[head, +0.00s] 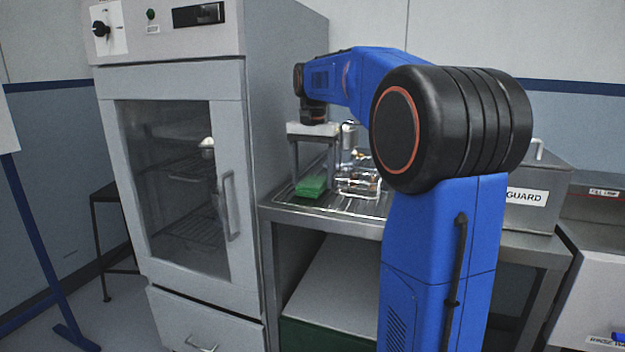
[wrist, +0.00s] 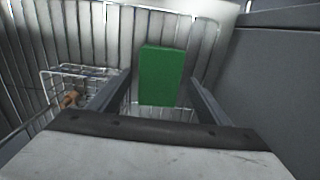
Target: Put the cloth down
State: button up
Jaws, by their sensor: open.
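The green cloth (head: 312,186), a folded block shape, lies on the slatted metal rack top of the steel bench, beside the cabinet. In the wrist view the green cloth (wrist: 161,76) shows between and beyond the two fingers. My gripper (head: 309,182) points down over it, with a finger on each side. In the wrist view my gripper (wrist: 163,88) is open, with a visible gap between each finger and the cloth. Whether the fingertips touch the rack is hard to tell.
A wire basket (head: 358,180) with small metal parts stands right of the cloth; the wire basket (wrist: 75,90) is at left in the wrist view. A tall cabinet (head: 175,170) with a glass door stands left. A grey box (head: 540,190) labelled GUARD sits at right.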

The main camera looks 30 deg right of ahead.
aim_at(312, 181)
notch_tip(312, 181, up, 11)
dwell(0.4)
jog(key=shift+s+a, duration=0.1)
jog(key=s+a+f+n+t, duration=0.1)
jog(key=s+a+f+n, duration=0.2)
jog(key=s+a+f, duration=0.3)
jog(key=s+a+f+n+t, duration=0.15)
jog(key=s+a+f, duration=0.25)
jog(key=s, duration=0.4)
jog(key=s+a+f+n+t, duration=0.1)
jog(key=s+a+f+n, duration=0.1)
jog(key=s+f, duration=0.6)
jog(key=s+a+f+n+t, duration=0.1)
jog(key=s+a+f+n, duration=0.2)
jog(key=s+f, duration=0.5)
notch_tip(312, 181, down, 4)
jog(key=shift+a+f+n, duration=0.1)
jog(key=shift+a+n, duration=0.2)
jog(key=shift+n, duration=0.15)
jog(key=shift+c, duration=0.7)
